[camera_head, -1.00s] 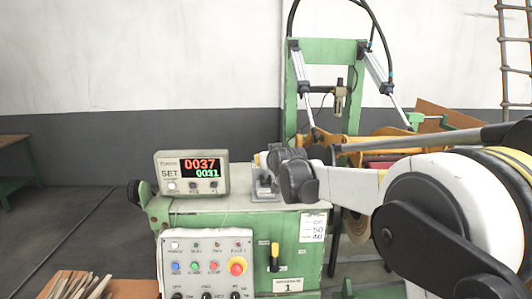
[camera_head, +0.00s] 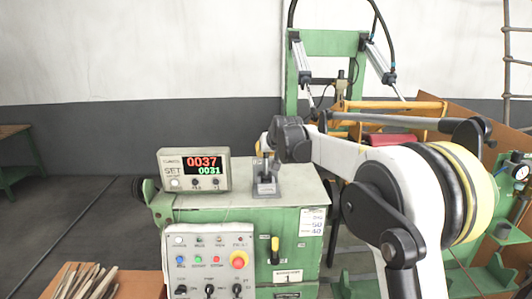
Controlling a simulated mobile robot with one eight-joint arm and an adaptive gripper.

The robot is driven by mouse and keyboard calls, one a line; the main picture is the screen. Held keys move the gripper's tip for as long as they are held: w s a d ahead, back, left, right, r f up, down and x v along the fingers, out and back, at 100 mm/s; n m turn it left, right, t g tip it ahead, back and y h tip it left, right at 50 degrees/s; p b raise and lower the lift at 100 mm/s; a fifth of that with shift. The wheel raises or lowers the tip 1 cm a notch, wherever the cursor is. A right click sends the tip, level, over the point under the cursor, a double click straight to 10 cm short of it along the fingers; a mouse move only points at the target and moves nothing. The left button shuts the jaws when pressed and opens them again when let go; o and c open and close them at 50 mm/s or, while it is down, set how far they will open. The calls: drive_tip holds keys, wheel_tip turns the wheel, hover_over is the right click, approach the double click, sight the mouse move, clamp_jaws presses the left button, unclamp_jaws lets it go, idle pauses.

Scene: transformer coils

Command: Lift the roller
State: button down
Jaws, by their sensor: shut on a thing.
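My gripper (camera_head: 264,153) is at the top of a small grey lever unit (camera_head: 267,188) on the green machine cabinet. It is shut on what appears to be the lever's handle, and its fingers hide most of that. Behind my arm, a yellow frame (camera_head: 390,103) is raised below two pneumatic cylinders (camera_head: 380,62) on a green upright stand. I take this frame to carry the roller. The roller itself cannot be made out clearly; my arm covers part of that area.
A counter box (camera_head: 193,171) with red and green digits stands left of the lever. A control panel (camera_head: 208,262) with buttons is on the cabinet front. A brown panel (camera_head: 455,112) and green machinery (camera_head: 515,180) stand at the right. A ladder (camera_head: 517,60) is behind.

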drive_tip(key=shift+f, duration=0.1)
drive_tip(key=c, duration=1.4)
unclamp_jaws()
drive_tip(key=shift+o, duration=0.2)
drive_tip(key=shift+s, duration=0.1)
drive_tip(key=v, duration=1.2)
drive_tip(key=s+d+f+g+b, duration=0.1)
drive_tip(key=s+d+f+b, duration=0.2)
drive_tip(key=s+f, duration=0.7)
drive_tip(key=s+d+f+m+g+h+b, duration=0.1)
drive_tip(key=s+d+f+b, duration=0.2)
drive_tip(key=s+f+b, duration=0.5)
drive_tip(key=s+d+f+g+h+b, duration=0.1)
drive_tip(key=s+d+f+b, duration=0.2)
drive_tip(key=s+f, duration=1.1)
drive_tip(key=s+b, duration=0.3)
drive_tip(key=s, duration=0.7)
drive_tip(key=shift+d+f+m, duration=0.15)
drive_tip(key=shift+d+m, duration=0.1)
drive_tip(key=shift+m, duration=0.05)
